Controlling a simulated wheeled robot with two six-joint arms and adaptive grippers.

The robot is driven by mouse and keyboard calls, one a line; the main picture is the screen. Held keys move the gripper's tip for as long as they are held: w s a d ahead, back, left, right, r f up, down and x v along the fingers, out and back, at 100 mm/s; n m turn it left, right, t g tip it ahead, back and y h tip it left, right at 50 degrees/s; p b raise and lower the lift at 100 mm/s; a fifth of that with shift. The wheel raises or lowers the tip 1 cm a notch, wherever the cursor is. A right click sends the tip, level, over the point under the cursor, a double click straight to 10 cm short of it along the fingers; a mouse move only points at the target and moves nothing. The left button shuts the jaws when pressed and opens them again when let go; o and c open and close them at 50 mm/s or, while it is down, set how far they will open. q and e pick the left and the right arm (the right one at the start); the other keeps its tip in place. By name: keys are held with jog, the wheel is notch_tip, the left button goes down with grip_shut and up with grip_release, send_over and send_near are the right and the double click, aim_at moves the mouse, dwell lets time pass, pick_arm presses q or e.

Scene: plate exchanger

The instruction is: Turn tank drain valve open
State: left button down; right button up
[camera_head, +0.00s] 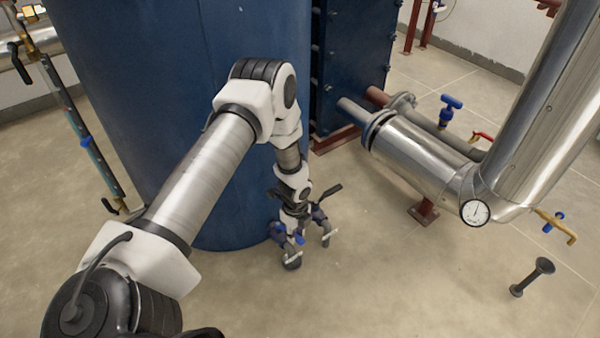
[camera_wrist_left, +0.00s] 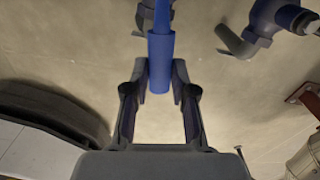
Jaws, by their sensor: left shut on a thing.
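The blue tank (camera_head: 200,90) stands behind my left arm. Low at its front are grey pipe fittings with blue parts (camera_head: 291,260), close to the floor. My left gripper (camera_head: 296,212) points down at these fittings and partly hides them. In the left wrist view, a blue valve handle (camera_wrist_left: 161,62) runs between the fingers of my left gripper (camera_wrist_left: 160,78), which is shut on it. A second grey fitting with a blue part (camera_wrist_left: 250,35) shows at the upper right of that view. My right gripper is not in view.
A large metal pipe (camera_head: 430,160) with a round gauge (camera_head: 475,212) runs at the right. A blue-handled valve (camera_head: 451,103) stands behind it. The floor in front of the tank is mostly clear.

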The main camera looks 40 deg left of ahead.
pick_arm(q)
jog(key=shift+s+a+m+p, duration=0.1)
jog(key=shift+s+m+p, duration=0.25)
jog(key=shift+s+m, duration=0.55)
jog(key=shift+w, duration=0.1)
jog(key=c, duration=0.9)
grip_release()
jog(key=shift+f, duration=0.1)
jog(key=shift+c, duration=0.2)
jog(key=shift+w+r, duration=0.1)
jog(key=shift+r, duration=0.3)
notch_tip(320, 180, up, 11)
jog(key=shift+r, duration=0.15)
